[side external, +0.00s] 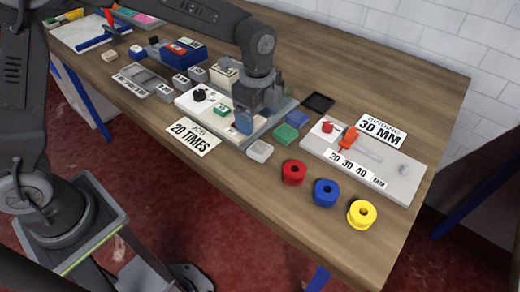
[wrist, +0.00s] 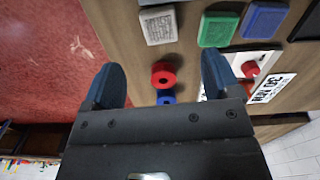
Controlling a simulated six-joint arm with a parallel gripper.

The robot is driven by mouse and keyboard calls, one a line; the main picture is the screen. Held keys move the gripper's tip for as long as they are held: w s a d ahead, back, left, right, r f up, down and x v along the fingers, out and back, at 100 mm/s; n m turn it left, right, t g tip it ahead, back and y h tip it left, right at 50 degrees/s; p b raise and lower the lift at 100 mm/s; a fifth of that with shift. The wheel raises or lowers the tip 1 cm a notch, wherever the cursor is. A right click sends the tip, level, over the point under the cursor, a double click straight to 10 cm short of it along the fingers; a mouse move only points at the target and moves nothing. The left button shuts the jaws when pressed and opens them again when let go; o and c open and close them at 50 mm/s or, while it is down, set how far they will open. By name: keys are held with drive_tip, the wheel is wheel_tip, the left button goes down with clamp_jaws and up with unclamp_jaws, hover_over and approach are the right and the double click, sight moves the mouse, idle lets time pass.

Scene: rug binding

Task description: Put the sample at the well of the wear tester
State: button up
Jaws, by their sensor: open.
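What looks like the wear tester is a pale flat-topped unit (side external: 190,106) in the middle of the table, with a black knob and a small green piece on top. Its well cannot be made out. Square carpet-like blocks lie to its right: a light grey one (side external: 260,151), a green one (side external: 286,134) and a blue one (side external: 297,119). Which is the sample I cannot tell. The wrist view also shows the grey (wrist: 158,25), green (wrist: 217,29) and blue (wrist: 264,20) blocks, beyond my fingertips. My gripper (side external: 245,122) is over the tester's right part, open and empty.
Red (side external: 294,172), blue (side external: 326,192) and yellow (side external: 361,214) spools stand along the front edge. A white board (side external: 400,186) with an orange-handled tool lies behind them. A black tray (side external: 318,102) sits behind the blocks. A "20 TIMES" card (side external: 193,137) lies in front of the tester.

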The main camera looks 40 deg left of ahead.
sight(259, 147)
drive_tip(key=f, duration=0.9)
drive_tip(key=shift+d+f, duration=0.2)
drive_tip(key=c, duration=1.1)
drive_tip(key=shift+r, duration=0.1)
